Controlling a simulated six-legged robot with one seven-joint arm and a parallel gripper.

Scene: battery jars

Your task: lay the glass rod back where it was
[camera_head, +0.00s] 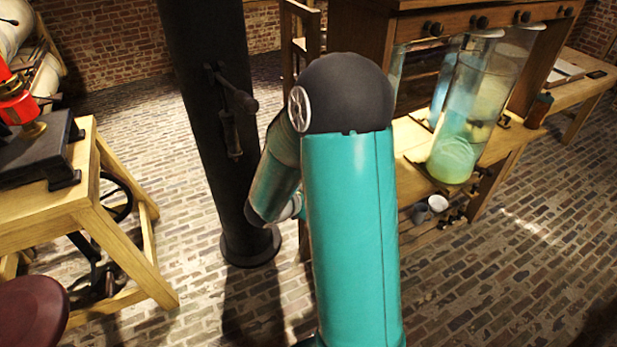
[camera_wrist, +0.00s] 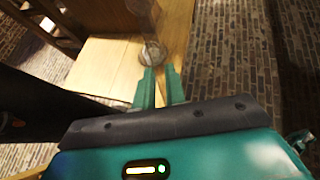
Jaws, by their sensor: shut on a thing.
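My gripper (camera_wrist: 160,84) shows in the wrist view as two teal fingers with a narrow gap between them, shut on the glass rod. The rod is clear and too faint to trace against the wood. A blurred, clear, roundish glass thing (camera_wrist: 152,54) shows just past the fingertips, over the pale bench top; I cannot tell if it touches them. In the head view, tall glass jars (camera_head: 468,115) with greenish contents stand on the wooden bench (camera_head: 411,139) at right. My own arm hides the gripper and part of the bench there. The rod's former place cannot be made out.
A dark iron column (camera_head: 205,110) stands close left of my arm. A wooden table (camera_head: 45,220) with a red and black apparatus (camera_head: 22,112) is at left. A small brown bottle (camera_head: 539,110) stands right of the jars. Brick floor is open at lower right.

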